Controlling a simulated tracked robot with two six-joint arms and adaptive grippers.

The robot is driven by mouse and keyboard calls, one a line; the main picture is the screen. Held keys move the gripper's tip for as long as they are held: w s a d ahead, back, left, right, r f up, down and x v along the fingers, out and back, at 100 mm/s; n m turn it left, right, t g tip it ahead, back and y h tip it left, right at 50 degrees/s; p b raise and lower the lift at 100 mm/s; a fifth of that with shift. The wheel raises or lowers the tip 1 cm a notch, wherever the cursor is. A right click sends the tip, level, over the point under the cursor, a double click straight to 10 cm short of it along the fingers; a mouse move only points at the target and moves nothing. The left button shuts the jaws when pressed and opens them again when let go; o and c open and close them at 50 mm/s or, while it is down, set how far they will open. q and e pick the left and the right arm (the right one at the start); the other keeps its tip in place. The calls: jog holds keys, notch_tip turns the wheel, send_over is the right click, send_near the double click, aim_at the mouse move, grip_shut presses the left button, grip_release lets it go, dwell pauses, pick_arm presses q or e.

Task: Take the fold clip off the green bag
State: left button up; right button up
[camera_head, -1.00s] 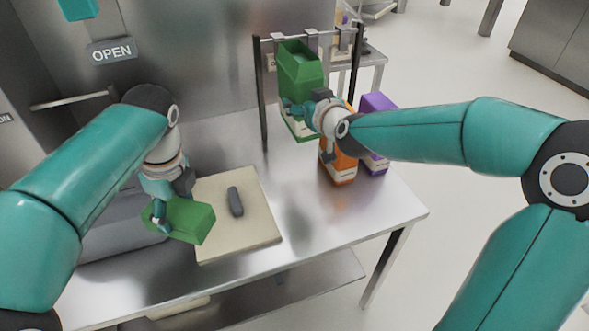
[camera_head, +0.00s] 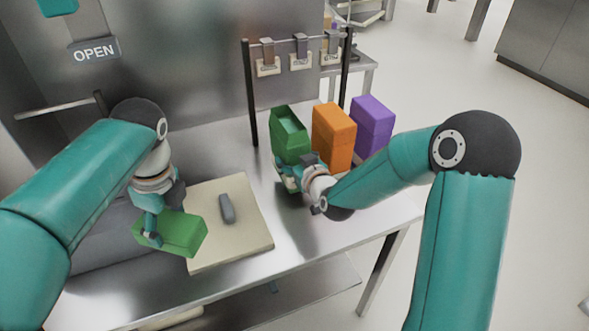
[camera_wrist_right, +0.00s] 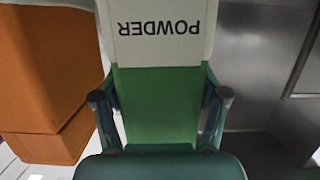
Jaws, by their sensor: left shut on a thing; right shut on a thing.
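A green bag-like block (camera_head: 186,232) is in my left gripper (camera_head: 154,236), which is shut on it at its left end, at the left front of the cream board. A second green container (camera_head: 287,125), open at the top, is upright in my right gripper (camera_head: 285,168), left of the orange box. In the right wrist view my right gripper (camera_wrist_right: 160,105) has fingers on both sides of the green body (camera_wrist_right: 158,88), under a white POWDER label. A dark grey bar (camera_head: 227,208), possibly the fold clip, lies on the board, apart from both grippers.
The cream board (camera_head: 255,236) lies on the steel table (camera_head: 330,236). Orange (camera_head: 333,135) and purple (camera_head: 371,125) boxes stand right of the green container. A rail with black posts (camera_head: 249,95) and several hanging tags stands behind. Table front right is clear.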

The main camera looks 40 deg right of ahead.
jog(key=shift+f, duration=1.6)
jog(key=o, duration=1.4)
jog(key=shift+f, duration=0.2)
jog(key=o, duration=0.4)
jog(key=shift+o, duration=0.2)
